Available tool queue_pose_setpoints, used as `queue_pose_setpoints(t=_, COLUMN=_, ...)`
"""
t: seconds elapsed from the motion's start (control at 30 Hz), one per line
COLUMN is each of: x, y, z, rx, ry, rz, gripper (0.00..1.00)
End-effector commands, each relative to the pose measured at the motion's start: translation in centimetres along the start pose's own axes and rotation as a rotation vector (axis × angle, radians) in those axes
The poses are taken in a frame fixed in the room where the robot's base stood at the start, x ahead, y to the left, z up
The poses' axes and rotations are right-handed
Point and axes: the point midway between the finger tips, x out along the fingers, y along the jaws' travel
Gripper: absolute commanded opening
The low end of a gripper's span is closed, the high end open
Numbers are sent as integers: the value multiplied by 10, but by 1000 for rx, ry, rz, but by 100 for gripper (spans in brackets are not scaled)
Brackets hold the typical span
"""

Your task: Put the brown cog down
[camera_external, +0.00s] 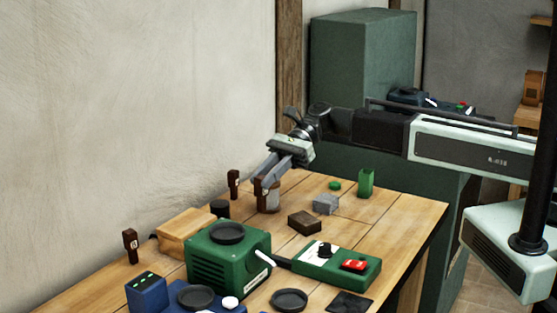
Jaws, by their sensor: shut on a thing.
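My gripper (266,183) points down and left over the far part of the wooden table (400,215). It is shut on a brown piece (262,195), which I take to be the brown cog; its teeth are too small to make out. The fingers partly hide it. The piece appears at or just above the tabletop, and I cannot tell whether it touches the wood.
Near my gripper are a dark brown block (304,223), a grey block (326,204), a green open box (366,183) and a small brown post (234,184). Green machines (228,255) and a control box (337,267) fill the front. Some bare wood lies to the right.

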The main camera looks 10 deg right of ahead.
Motion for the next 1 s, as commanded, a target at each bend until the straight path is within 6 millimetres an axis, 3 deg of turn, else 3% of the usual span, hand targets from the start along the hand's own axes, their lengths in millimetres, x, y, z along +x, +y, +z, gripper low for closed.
queue_pose_setpoints(t=0.23, x=41, y=-22, z=40, rx=-47, ry=0, rz=114, gripper=0)
queue_pose_setpoints(t=0.43, x=52, y=-30, z=42, rx=-55, ry=0, rz=133, gripper=0)
queue_pose_setpoints(t=0.8, x=100, y=-130, z=49, rx=-54, ry=0, rz=133, gripper=0)
queue_pose_setpoints(t=1.0, x=113, y=-156, z=53, rx=-54, ry=0, rz=132, gripper=0)
